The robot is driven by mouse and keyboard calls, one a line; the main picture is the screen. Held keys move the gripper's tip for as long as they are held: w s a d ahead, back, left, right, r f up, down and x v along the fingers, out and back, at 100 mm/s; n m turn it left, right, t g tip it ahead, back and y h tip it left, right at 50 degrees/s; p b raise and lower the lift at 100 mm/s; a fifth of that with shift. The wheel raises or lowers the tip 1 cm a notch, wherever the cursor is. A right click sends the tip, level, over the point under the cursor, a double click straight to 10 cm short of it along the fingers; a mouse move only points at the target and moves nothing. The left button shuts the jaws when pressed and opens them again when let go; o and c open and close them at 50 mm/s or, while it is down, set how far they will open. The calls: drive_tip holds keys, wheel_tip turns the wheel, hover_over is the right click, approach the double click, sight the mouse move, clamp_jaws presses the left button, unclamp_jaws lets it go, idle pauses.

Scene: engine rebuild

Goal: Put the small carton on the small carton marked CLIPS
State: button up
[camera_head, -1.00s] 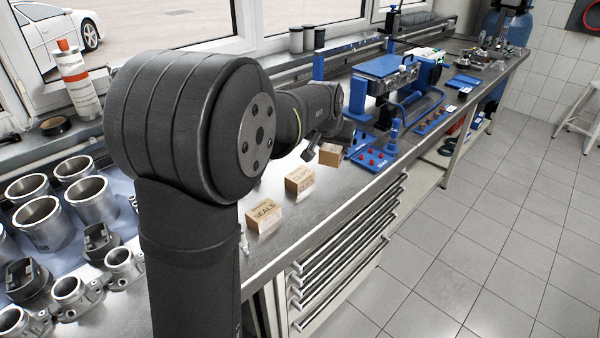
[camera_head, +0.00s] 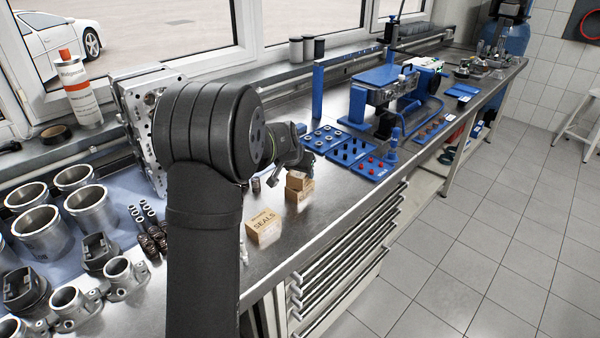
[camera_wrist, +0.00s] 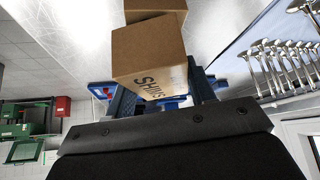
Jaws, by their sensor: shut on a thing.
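My gripper (camera_head: 301,168) is shut on a small brown carton (camera_head: 298,180). In the wrist view this carton (camera_wrist: 150,62) shows the word SHIMS between the two fingers. The small carton marked CLIPS (camera_head: 299,194) stands on the bench right below the held one in the head view; its lettering is hard to read now. A part of it also shows behind the held carton in the wrist view (camera_wrist: 143,5). The held carton looks slightly turned against the lower one. I cannot tell whether the two touch.
A carton marked SEALS (camera_head: 263,228) stands on the bench nearby, close on the left. Blue trays with small parts (camera_head: 350,150) lie beyond the cartons. Metal cylinders (camera_head: 92,205) stand at the left. The bench's front edge runs close to the cartons.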

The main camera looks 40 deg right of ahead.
drive_tip(key=shift+f, duration=0.25)
drive_tip(key=shift+f, duration=0.2)
drive_tip(key=o, duration=1.1)
drive_tip(key=shift+r, duration=0.3)
drive_tip(key=v, duration=1.1)
drive_tip(key=shift+s+a+r, duration=0.1)
drive_tip(key=shift+a+r, duration=0.15)
